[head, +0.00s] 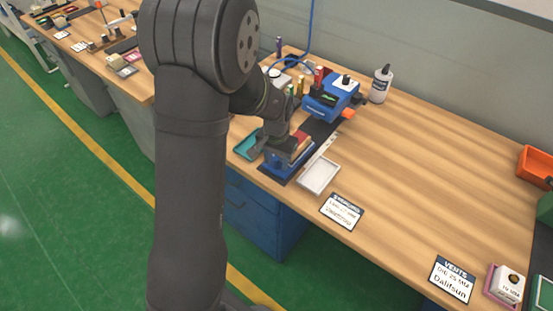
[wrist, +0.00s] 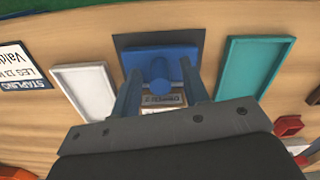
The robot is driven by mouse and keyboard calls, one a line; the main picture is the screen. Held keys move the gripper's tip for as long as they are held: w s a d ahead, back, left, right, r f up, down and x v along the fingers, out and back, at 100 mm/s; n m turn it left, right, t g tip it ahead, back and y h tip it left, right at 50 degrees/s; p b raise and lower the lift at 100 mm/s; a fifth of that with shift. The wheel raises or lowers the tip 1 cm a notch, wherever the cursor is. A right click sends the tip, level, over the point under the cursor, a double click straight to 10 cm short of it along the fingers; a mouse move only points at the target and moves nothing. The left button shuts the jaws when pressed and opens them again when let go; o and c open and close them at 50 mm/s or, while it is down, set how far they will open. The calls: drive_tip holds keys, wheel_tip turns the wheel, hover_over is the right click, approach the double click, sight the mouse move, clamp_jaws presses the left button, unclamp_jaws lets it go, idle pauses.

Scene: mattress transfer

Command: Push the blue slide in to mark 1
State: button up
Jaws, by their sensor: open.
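The blue slide (wrist: 158,54) shows in the wrist view, with a round blue knob in its middle, over a dark plate. In the head view, the blue base (head: 282,167) stands near the table's front edge, partly hidden by my gripper (head: 280,147). My gripper is open, and in the wrist view its two fingers (wrist: 160,82) stand to the left and right of the knob. I cannot tell whether they touch it. A small label (wrist: 162,100) shows between the fingers; its text is not clear. I cannot make out mark 1.
A white tray (wrist: 84,92) and a teal tray (wrist: 252,66) flank the slide. A blue device (head: 334,94) with an orange part stands behind it, and a white bottle (head: 380,84) is at the back. A sign card (head: 341,211) lies in front. The table's right middle is clear.

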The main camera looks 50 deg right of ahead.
clamp_jaws()
drive_tip(key=d, duration=1)
drive_tip(key=shift+d, duration=0.25)
unclamp_jaws()
drive_tip(key=shift+r, duration=0.1)
wheel_tip(320, 180, up, 17)
drive_tip(key=shift+r, duration=0.15)
idle(0.5)
